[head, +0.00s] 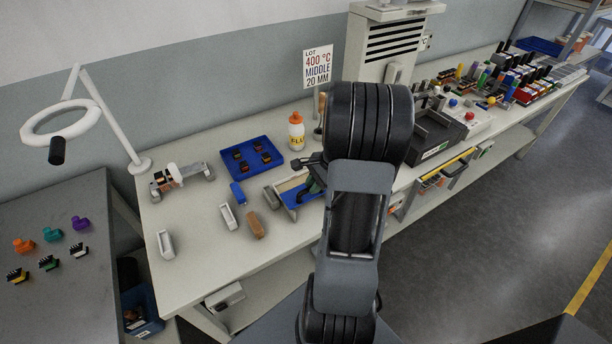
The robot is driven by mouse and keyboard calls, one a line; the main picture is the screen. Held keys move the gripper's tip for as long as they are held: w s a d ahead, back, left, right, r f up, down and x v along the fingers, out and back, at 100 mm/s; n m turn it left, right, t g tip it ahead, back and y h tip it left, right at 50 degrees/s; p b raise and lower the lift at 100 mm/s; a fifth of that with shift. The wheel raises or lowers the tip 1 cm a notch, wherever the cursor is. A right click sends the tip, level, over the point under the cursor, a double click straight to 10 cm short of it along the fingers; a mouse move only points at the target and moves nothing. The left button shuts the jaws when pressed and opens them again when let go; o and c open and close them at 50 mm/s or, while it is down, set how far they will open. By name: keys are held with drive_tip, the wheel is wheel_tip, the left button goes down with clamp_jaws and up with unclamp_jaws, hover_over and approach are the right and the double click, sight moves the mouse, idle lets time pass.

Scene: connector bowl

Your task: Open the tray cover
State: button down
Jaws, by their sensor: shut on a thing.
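My gripper (309,186) is low over the tray's right side, partly hidden behind my dark arm. It is shut on a part there, which appears to be the tray cover. The cover's outline and the jaw contact are too small and too covered to make out. Part of the tray's inside shows on the left; its right end is hidden by my arm.
A blue bin with dark connectors (251,157) and an orange-capped bottle (296,131) stand behind the tray. A brown block (255,225), a blue piece (238,193) and pale holders (228,217) lie left. A black machine (437,133) stands right. The bench's front left is mostly clear.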

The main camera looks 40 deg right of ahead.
drive_tip(key=shift+s+a, duration=0.1)
drive_tip(key=shift+s, duration=0.75)
drive_tip(key=c, duration=1.1)
unclamp_jaws()
drive_tip(key=v, duration=1.4)
drive_tip(key=shift+w+f, duration=0.1)
